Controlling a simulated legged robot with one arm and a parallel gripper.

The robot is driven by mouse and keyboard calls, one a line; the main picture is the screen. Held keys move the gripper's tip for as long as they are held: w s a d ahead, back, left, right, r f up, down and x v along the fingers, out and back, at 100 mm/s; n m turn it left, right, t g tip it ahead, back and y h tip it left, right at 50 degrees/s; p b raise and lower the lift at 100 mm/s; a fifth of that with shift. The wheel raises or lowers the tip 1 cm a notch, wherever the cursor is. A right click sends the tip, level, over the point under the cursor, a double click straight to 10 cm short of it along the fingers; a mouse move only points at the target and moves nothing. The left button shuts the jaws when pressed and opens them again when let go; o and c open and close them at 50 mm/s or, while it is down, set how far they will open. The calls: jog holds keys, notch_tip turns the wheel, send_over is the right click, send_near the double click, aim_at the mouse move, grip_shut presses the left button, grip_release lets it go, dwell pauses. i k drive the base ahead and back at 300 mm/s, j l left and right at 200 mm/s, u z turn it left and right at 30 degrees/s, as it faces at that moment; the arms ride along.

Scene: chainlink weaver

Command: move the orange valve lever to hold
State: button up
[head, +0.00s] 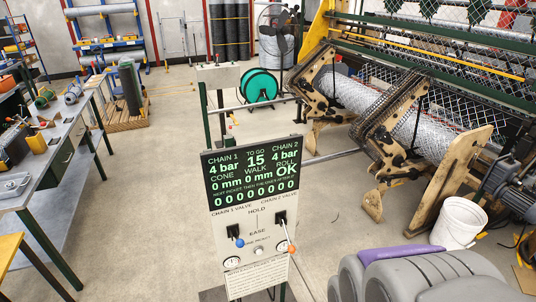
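The orange valve lever has an orange ball knob (292,249) on a pale stem. It sits on the right of the white control panel (258,222), under the "CHAIN 2 VALVE" label. Its stem slants down and slightly right from a black slot plate (281,218), and the knob is lower than the "EASE" label (257,231). The "HOLD" label (257,211) is higher, between the two valves. The blue-knobbed lever (240,243) on the left also points down. No gripper fingers can be made out, and nothing is seen touching the orange lever.
The display (252,174) above reads 4 bar for both chains, 15 to go and roll OK. Large grey rounded shapes with a purple strip fill the lower right; the white bucket (460,222) stands behind them. A workbench (52,150) is at left. Floor left of the panel is clear.

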aim_at(291, 249)
jog(key=k+l, duration=0.1)
jog(key=k, duration=0.4)
jog(key=k+l, duration=0.1)
jog(key=k, duration=0.45)
